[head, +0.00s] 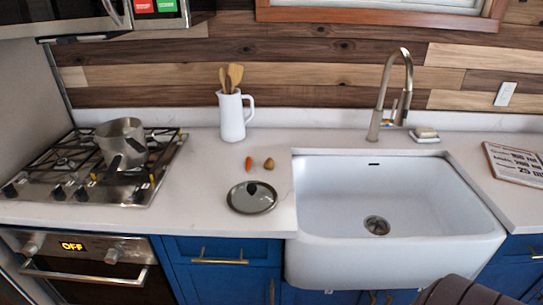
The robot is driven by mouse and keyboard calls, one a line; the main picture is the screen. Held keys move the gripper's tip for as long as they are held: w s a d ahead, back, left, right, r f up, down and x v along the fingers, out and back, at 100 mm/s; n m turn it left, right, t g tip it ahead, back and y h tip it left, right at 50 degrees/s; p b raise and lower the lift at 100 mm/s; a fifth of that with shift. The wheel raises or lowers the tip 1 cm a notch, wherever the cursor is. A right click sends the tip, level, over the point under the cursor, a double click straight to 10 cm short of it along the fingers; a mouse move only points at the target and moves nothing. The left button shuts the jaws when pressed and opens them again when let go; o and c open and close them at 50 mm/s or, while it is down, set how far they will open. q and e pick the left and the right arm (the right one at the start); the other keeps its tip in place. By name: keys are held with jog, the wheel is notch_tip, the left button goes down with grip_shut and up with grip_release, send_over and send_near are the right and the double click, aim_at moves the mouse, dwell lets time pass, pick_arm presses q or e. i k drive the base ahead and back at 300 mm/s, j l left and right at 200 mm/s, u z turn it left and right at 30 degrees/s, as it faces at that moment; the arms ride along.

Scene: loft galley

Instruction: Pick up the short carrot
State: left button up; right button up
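The short carrot (248,163) is a small orange piece on the white counter, between the stove and the sink. It lies just left of a small brown potato-like item (269,164), with a narrow gap between them. Neither of my grippers shows in the head view, so I cannot see where they are relative to the carrot.
A glass pot lid (251,198) lies in front of the carrot. A white pitcher with wooden utensils (232,118) stands behind it. The sink (340,190) is to the right; the gas stove (60,178) with a metal pot (121,140) is left. Counter left of the carrot is clear.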

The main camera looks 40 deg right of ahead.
aim_at(249, 161)
jog(key=z, duration=1.05)
